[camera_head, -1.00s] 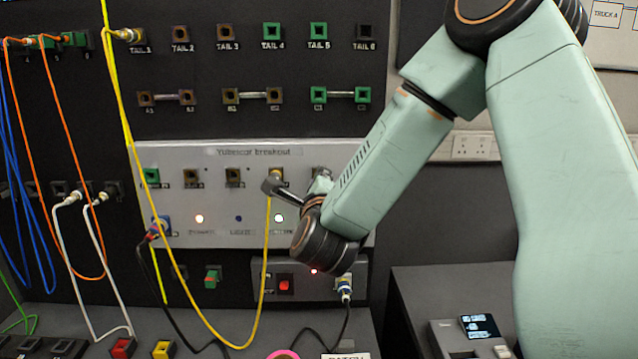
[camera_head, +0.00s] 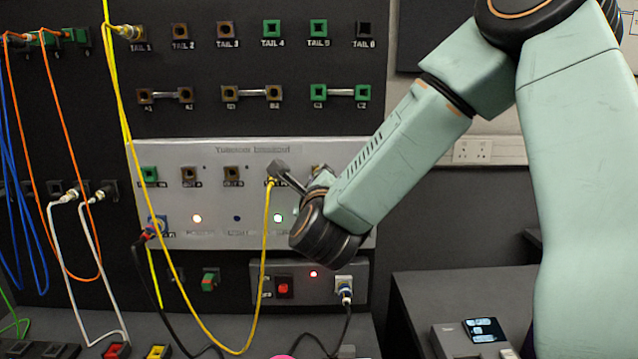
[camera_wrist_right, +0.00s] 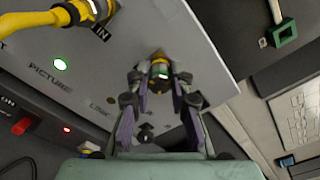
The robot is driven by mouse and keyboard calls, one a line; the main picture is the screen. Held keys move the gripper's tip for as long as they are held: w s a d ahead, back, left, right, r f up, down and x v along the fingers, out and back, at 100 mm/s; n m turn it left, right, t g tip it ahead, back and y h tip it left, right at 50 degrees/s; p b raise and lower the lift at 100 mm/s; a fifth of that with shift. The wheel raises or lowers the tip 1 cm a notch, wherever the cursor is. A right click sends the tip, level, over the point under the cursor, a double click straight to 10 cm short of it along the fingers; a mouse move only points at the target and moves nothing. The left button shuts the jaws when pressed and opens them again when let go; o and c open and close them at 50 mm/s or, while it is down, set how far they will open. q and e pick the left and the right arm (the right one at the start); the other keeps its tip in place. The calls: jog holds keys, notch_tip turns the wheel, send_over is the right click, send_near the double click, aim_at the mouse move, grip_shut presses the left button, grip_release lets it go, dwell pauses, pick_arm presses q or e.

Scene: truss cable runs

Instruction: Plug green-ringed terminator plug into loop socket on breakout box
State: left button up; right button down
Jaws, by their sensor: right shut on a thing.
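The breakout box (camera_head: 335,150) is a light grey panel on the dark wall, with a row of sockets and small lights. My right gripper (camera_wrist_right: 159,82) is at its face, shut on the terminator plug (camera_wrist_right: 158,66), which shows a green and yellow band between the fingertips in the right wrist view. The plug's front end points at the panel. The loop socket is hidden behind the plug and fingers, so I cannot tell whether the plug is seated. In the head view my right wrist covers most of this area. My left gripper is not in view.
A yellow cable (camera_head: 266,250) hangs from a plug (camera_wrist_right: 88,12) in the IN socket, close left of my gripper. A lower box (camera_head: 262,268) with a red switch (camera_head: 284,288) sits below. A dark desk (camera_head: 420,290) stands at the right.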

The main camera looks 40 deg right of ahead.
jog(key=shift+w+d+r, duration=0.1)
jog(key=shift+r, duration=0.2)
jog(key=shift+m+b, duration=1.4)
jog(key=shift+b, duration=0.35)
jog(key=c, duration=1.7)
grip_release()
jog(key=o, duration=0.4)
jog(key=shift+w+d+f, duration=0.15)
jog(key=shift+d+f, duration=0.05)
jog(key=shift+c, duration=0.2)
jog(key=shift+o, duration=1.1)
jog(key=shift+a+f, duration=0.1)
jog(key=shift+f, duration=0.05)
